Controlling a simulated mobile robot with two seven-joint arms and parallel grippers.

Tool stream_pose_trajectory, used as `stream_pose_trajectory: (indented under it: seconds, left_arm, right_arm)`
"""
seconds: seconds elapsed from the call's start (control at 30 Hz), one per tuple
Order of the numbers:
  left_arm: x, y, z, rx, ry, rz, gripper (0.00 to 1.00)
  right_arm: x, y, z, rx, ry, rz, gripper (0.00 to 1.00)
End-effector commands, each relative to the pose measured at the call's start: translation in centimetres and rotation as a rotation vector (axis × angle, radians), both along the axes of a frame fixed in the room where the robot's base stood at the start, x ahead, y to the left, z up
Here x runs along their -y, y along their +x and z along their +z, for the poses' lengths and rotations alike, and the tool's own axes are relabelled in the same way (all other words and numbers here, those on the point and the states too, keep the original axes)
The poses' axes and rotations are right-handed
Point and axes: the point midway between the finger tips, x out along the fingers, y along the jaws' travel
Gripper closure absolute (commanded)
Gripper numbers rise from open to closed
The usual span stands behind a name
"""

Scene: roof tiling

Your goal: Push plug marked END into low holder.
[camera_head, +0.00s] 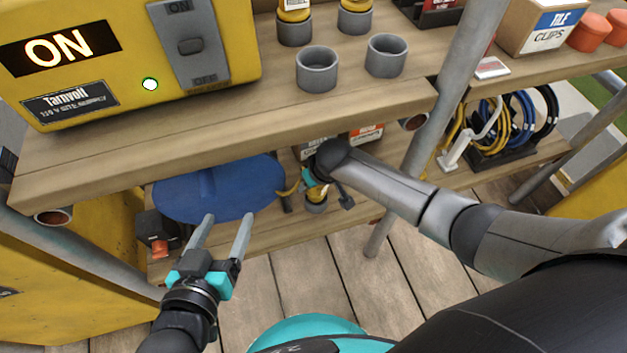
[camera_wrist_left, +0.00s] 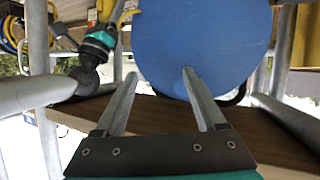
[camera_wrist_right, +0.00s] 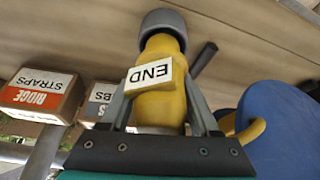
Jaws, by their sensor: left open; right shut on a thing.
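The yellow plug with the white END label (camera_wrist_right: 150,73) is between the fingers of my right gripper (camera_wrist_right: 160,85), which is shut on it. The plug's end meets the grey cup-shaped low holder (camera_wrist_right: 165,20); how deep it sits inside cannot be told. In the head view, the low holder (camera_head: 316,208) stands on the lower shelf, with yellow of the plug (camera_head: 317,195) just above it, partly hidden by my right wrist. My left gripper (camera_head: 227,217) is open and empty, its fingertips by the near edge of a blue round thing (camera_head: 220,187).
The upper shelf edge (camera_head: 230,142) overhangs the lower shelf. It carries a yellow power box (camera_head: 125,85) and grey cups, two empty (camera_head: 317,68) and two with yellow plugs. Boxes (camera_wrist_right: 42,95) stand behind the plug. A grey pole (camera_head: 430,125) rises beside my right arm.

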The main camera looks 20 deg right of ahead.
Motion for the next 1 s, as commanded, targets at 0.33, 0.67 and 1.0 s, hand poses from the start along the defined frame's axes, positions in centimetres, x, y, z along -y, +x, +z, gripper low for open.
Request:
stream_pose_trajectory:
  seconds: [0.33, 0.67, 1.0]
  left_arm:
    - [0.0, 0.0, 0.9, 0.0, 0.0, 0.0, 0.28]
    - [0.0, 0.0, 1.9, 0.001, 0.0, 0.0, 0.28]
    - [0.0, 0.0, 2.1, 0.001, 0.0, 0.0, 0.28]
  right_arm:
    - [-0.1, 0.1, 0.8, 0.002, 0.001, 0.0, 1.0]
    - [-0.1, 0.1, 1.6, 0.002, 0.001, 0.0, 1.0]
    - [-0.1, 0.1, 1.7, 0.002, 0.001, 0.0, 1.0]
